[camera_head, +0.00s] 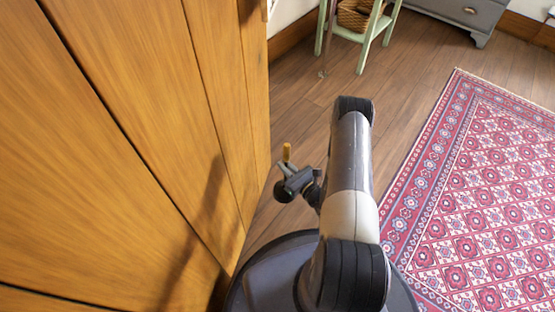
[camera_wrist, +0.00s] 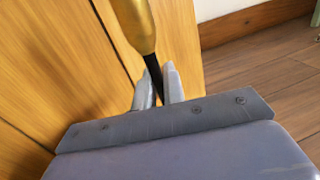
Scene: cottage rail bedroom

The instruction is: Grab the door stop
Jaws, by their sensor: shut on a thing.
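The door stop shows in the wrist view as a rounded golden-brown piece (camera_wrist: 134,25) with a dark, thin part below it. My gripper (camera_wrist: 158,82) is shut on the dark part, with one pale finger on each side. The golden piece stands out beyond the fingertips, and its far end is cut off by the top edge. In the head view the door stop (camera_head: 287,151) is a small yellow upright piece at my gripper (camera_head: 289,168), beside the wooden door. The lower end of the door stop is hidden by the fingers and the gripper body.
A large plank door (camera_head: 120,150) fills the left side, close to my gripper. A red patterned rug (camera_head: 470,190) lies to the right. A pale green stand (camera_head: 362,62) with a wicker basket (camera_head: 354,15) and a grey cabinet (camera_head: 455,12) are at the back. Wooden floor (camera_head: 300,112) between is clear.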

